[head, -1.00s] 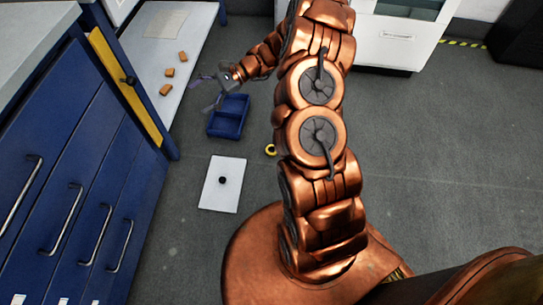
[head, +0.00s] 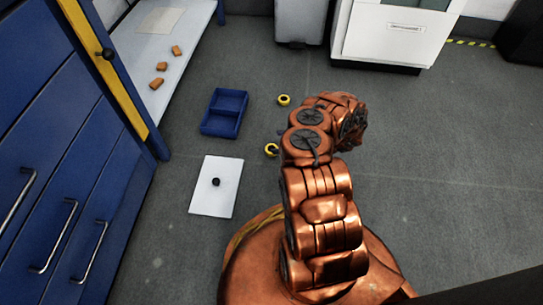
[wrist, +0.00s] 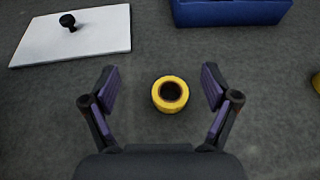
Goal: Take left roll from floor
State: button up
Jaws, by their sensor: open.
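Two yellow rolls lie on the grey floor. The left roll (wrist: 170,94) is at the middle of the wrist view, with its dark hole facing up; in the head view it shows just left of my arm (head: 271,150). The other roll (head: 284,99) lies farther back in the head view and is cut by the right edge of the wrist view (wrist: 317,83). My gripper (wrist: 159,72) is open and empty, its fingers on either side of the left roll in the picture, with a gap on both sides. In the head view my gripper is mostly hidden by my arm.
A white board (head: 213,199) with a black knob (head: 216,182) lies left of the rolls. A blue divided tray (head: 225,113) stands beyond it. Blue drawers (head: 70,190) and a low shelf with orange-brown blocks (head: 161,66) line the left. The floor at right is clear.

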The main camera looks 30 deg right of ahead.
jog(key=m+h+b, duration=0.1)
send_near(268, 149)
jog(key=shift+a+f, duration=0.35)
jog(key=shift+f, duration=0.05)
jog(key=shift+w+f, duration=0.1)
jog(key=shift+f, duration=0.1)
jog(key=shift+b+x, duration=0.7)
jog(key=shift+x, duration=0.55)
jog(key=b+x, duration=0.1)
jog(key=x, duration=0.1)
jog(key=b+x, duration=0.1)
jog(key=x, duration=0.1)
jog(key=shift+w+d+b, duration=0.15)
jog(key=shift+d+b, duration=0.15)
jog(key=shift+d, duration=0.05)
jog(key=shift+w+a+f, duration=0.15)
jog(key=shift+w+a, duration=0.1)
jog(key=shift+w, duration=0.15)
jog(key=c, duration=1.3)
jog(key=shift+r, duration=0.2)
